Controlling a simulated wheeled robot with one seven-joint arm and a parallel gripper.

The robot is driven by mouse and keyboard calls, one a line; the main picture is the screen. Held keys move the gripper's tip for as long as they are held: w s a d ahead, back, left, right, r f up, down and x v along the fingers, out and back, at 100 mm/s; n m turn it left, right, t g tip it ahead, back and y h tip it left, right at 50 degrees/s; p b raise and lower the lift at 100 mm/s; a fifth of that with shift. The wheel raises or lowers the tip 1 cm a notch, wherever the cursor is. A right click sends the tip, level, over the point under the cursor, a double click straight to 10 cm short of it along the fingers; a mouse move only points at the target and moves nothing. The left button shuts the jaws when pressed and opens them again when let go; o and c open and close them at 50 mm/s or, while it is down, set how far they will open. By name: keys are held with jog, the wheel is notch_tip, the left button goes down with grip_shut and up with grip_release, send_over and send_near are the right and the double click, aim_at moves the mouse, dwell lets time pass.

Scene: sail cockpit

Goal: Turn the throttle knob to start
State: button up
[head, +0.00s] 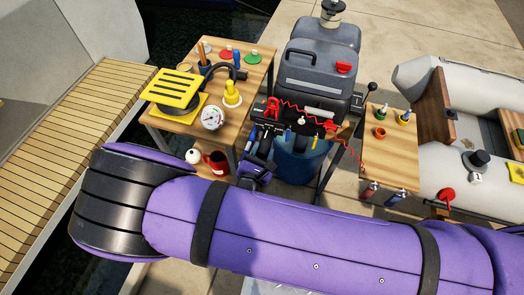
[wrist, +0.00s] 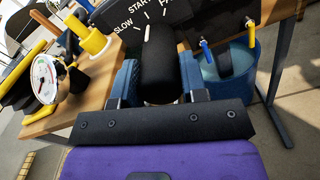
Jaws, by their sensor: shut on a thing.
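The throttle knob (wrist: 162,70) is black and fills the space between my fingers in the wrist view. Its dark panel (wrist: 182,14) reads SLOW and START, with a third word cut off by the top edge. A short white line at the knob's far end points up, roughly toward the START mark; I cannot tell if it lines up exactly. My gripper (wrist: 160,80) is shut on the knob, one blue finger on each side. In the head view my gripper (head: 257,165) is at the front of the engine stand, and the knob is hidden there.
A pressure gauge (wrist: 45,80) and yellow fitting (wrist: 92,40) are close on the left. A blue bucket (head: 298,163) stands below. A red coiled cord (head: 310,108) crosses the front.

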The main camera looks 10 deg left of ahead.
jog(key=shift+m, duration=1.1)
jog(key=o, duration=0.9)
